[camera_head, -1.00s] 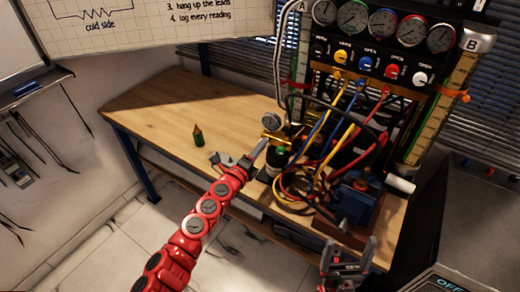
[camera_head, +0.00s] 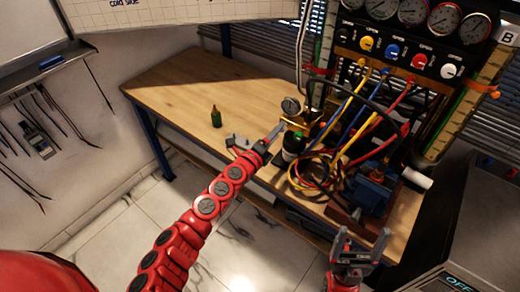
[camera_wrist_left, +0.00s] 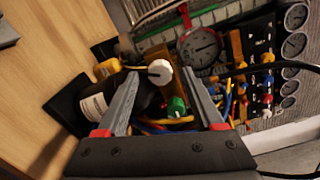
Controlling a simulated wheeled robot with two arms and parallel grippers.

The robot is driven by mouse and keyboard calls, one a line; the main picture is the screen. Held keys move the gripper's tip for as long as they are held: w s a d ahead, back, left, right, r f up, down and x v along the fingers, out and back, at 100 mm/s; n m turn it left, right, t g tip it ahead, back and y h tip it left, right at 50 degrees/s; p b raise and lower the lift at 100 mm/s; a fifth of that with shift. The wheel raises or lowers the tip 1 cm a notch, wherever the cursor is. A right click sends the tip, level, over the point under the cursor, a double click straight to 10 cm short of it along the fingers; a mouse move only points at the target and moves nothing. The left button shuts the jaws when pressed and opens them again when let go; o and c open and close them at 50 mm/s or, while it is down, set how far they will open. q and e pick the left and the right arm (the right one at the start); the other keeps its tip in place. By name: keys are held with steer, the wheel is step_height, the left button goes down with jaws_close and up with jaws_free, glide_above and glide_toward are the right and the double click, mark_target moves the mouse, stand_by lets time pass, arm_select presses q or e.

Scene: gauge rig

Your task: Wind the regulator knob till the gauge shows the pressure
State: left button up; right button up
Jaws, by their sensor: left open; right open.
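My left gripper (camera_head: 258,138) is open at the small gauge rig on the bench; it shows in the left wrist view too (camera_wrist_left: 160,78). A white round knob (camera_wrist_left: 160,72) appears between its fingertips there, with no clear contact. A green knob (camera_wrist_left: 176,107) sits lower between the fingers. I cannot tell which is the regulator knob. A round gauge (camera_wrist_left: 200,47) with a red rim is beyond the fingers; its reading is too small to tell. The head view shows a small gauge (camera_head: 291,106) above brass fittings. My right gripper (camera_head: 357,250) is open and empty before the bench.
A dark bottle (camera_head: 293,147) with a white label stands beside the left gripper. Coloured hoses (camera_head: 330,160) loop in front of the gauge panel (camera_head: 408,55). A blue vise (camera_head: 372,190) stands at right.

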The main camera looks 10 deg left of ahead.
arm_select(q)
steer(key=b+v, duration=0.1)
steer(key=v, duration=1.5)
steer(key=shift+s+b, duration=0.35)
steer(key=shift+b, duration=0.05)
steer(key=shift+a+f, duration=0.1)
